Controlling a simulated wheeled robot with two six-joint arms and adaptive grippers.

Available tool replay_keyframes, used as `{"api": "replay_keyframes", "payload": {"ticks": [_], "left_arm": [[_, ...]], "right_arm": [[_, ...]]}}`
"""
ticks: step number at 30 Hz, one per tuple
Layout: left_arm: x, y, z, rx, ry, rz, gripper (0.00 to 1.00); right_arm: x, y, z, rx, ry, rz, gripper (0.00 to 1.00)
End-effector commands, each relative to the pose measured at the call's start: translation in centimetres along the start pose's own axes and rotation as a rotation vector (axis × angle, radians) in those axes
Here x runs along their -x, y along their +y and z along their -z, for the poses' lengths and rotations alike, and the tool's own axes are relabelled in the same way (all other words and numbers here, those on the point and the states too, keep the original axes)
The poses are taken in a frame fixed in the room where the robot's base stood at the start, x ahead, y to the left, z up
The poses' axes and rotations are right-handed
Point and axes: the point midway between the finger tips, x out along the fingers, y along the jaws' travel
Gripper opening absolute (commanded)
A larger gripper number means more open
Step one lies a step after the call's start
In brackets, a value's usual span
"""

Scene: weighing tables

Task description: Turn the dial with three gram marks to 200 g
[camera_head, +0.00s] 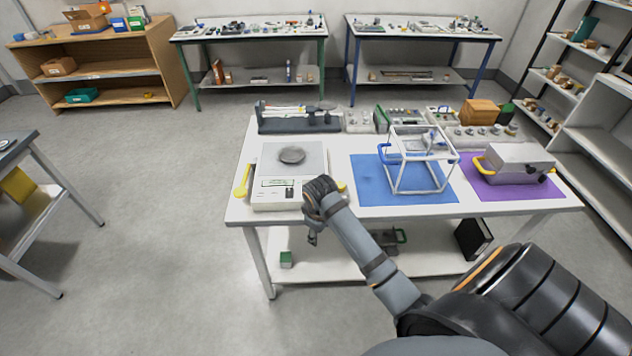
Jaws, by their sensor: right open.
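I cannot tell which part is the dial with three gram marks. My left gripper is out of view.
A white wire-frame cage (420,186) stands on a blue mat (372,188) right of the scale. A dark balance (298,122) and several small weights line the table's back. The purple mat (500,190) is at right.

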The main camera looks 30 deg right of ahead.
Motion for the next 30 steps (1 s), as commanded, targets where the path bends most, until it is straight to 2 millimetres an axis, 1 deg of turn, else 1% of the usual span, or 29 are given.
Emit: {"api": "replay_keyframes", "payload": {"ticks": [1, 4, 6, 8, 9, 12, 15, 17, 20, 22, 26, 30], "left_arm": [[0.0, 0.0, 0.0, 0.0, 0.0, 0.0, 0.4], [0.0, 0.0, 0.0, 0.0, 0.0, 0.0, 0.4], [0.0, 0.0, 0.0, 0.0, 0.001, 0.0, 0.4], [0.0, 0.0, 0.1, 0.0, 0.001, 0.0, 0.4], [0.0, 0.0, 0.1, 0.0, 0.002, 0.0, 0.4], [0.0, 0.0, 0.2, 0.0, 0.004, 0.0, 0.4], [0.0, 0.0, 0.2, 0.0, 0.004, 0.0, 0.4], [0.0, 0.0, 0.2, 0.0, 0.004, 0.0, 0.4], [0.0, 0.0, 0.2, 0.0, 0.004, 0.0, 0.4], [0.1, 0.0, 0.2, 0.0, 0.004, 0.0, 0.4], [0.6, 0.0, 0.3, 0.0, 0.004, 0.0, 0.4], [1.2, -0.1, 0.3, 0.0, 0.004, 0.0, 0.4]], "right_arm": [[0.5, 2.1, 1.8, 0.031, -0.013, 0.002, 0.54], [1.9, 6.0, 4.8, 0.105, -0.048, 0.029, 0.54], [3.4, 8.5, 6.7, 0.152, -0.067, 0.056, 0.54], [4.9, 10.6, 7.9, 0.188, -0.078, 0.082, 0.54], [6.0, 11.7, 8.7, 0.21, -0.081, 0.101, 0.54], [8.5, 14.0, 9.9, 0.255, -0.083, 0.146, 0.54], [10.1, 15.1, 10.5, 0.284, -0.081, 0.176, 0.54], [10.5, 15.3, 10.7, 0.292, -0.08, 0.185, 0.54], [10.6, 15.4, 10.7, 0.297, -0.08, 0.188, 0.54], [10.3, 15.3, 10.6, 0.296, -0.081, 0.188, 0.54], [8.6, 15.0, 10.4, 0.296, -0.084, 0.191, 0.54], [5.6, 14.4, 10.0, 0.295, -0.083, 0.189, 0.54]]}}
